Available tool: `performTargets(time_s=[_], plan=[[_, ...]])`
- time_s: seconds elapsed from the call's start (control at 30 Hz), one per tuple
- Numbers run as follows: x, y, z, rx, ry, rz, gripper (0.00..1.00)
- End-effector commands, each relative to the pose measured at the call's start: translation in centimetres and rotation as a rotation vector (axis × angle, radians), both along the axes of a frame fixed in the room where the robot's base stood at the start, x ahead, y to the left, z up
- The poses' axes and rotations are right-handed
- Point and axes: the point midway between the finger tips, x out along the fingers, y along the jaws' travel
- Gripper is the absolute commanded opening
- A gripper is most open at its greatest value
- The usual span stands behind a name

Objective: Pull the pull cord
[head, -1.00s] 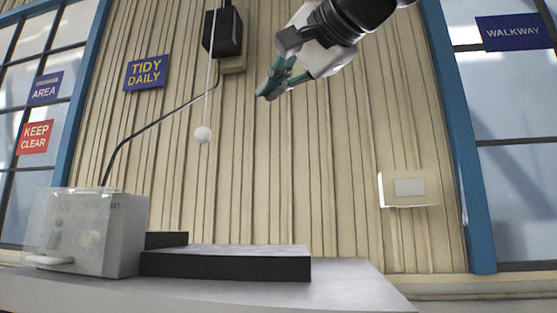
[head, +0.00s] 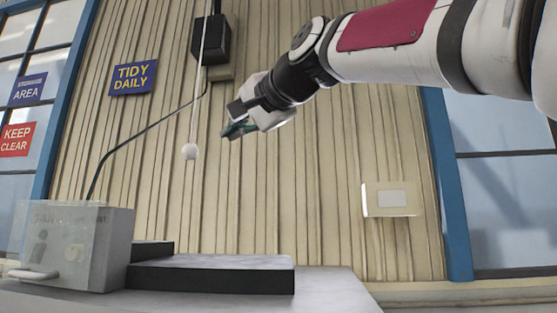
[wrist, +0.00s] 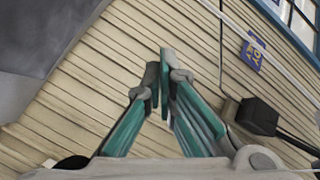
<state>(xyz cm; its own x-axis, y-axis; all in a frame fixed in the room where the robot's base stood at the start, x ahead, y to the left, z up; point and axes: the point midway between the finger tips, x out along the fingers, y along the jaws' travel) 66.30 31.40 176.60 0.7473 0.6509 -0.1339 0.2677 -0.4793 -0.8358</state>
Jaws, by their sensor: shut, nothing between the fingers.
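The pull cord (head: 199,85) is a thin white line hanging straight down in the head view, with a white ball (head: 191,152) at its lower end. My gripper (head: 226,133) is to the right of the cord, a little above the ball's height, and looks apart from it. In the wrist view its green fingers (wrist: 158,90) come together at the tips with nothing between them. A pale line that looks like the cord (wrist: 258,50) crosses the upper right of the wrist view, clear of the fingers. The ball is not visible there.
A black box (head: 211,40) is on the ribbed wall behind the cord, with a dark hose (head: 140,133) running down to a clear-covered box (head: 75,245). A low dark-sided slab (head: 210,277) lies on the counter. A pale wall box (head: 390,199) is at right.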

Motion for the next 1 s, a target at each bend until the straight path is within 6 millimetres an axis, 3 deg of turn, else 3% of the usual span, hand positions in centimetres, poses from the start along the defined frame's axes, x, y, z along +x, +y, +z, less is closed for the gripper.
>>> performTargets(time_s=[0.03,0.33,0.8,1.0], plan=[[0.5,0.7,0.0,0.0,0.002,0.002,0.0],[-1.0,3.1,-2.0,0.0,0.0,0.001,0.0],[-1.1,3.4,-2.4,0.001,-0.001,0.001,0.0],[-0.8,3.3,-5.2,-0.001,0.001,-0.001,0.0]])
